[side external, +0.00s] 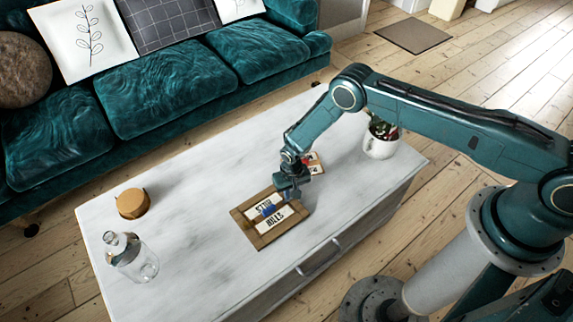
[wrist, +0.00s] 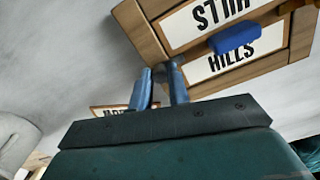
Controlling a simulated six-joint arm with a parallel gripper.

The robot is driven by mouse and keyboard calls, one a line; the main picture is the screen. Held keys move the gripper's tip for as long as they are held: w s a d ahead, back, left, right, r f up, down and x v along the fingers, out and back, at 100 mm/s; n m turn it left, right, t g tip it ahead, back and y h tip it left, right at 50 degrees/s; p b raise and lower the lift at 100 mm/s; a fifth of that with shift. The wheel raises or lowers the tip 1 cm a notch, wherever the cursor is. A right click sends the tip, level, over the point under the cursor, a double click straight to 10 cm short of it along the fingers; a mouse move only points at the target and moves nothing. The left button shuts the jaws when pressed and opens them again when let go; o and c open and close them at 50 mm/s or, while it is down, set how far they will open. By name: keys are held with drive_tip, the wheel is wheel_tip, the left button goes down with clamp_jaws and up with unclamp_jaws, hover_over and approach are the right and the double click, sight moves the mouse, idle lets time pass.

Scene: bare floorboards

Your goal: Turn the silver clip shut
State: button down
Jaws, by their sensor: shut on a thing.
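A wooden box (side external: 247,231) with two white labels lies on the pale table; the lower label reads "HILLS". It also shows in the wrist view (wrist: 150,42). A blue piece (wrist: 235,38) sits across the labels. My gripper (wrist: 160,76) is at the box's edge in the wrist view, and in the side view my gripper (side external: 288,192) is low over the box's far right corner. Its blue fingers are shut on a small grey piece at that edge, seemingly the silver clip (wrist: 174,68). The fingers mostly hide the clip, so its angle cannot be told.
A second small wooden labelled piece (side external: 314,163) lies just beyond my gripper. A potted plant (side external: 380,145) stands at the table's right end. A glass bottle (side external: 140,264) and round coasters (side external: 132,204) stand at the left. The table between is clear.

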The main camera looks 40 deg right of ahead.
drive_tip(key=c, duration=1.3)
unclamp_jaws()
drive_tip(key=shift+c, duration=0.2)
drive_tip(key=shift+r, duration=0.15)
wheel_tip(320, 180, up, 14)
drive_tip(key=shift+f, duration=0.2)
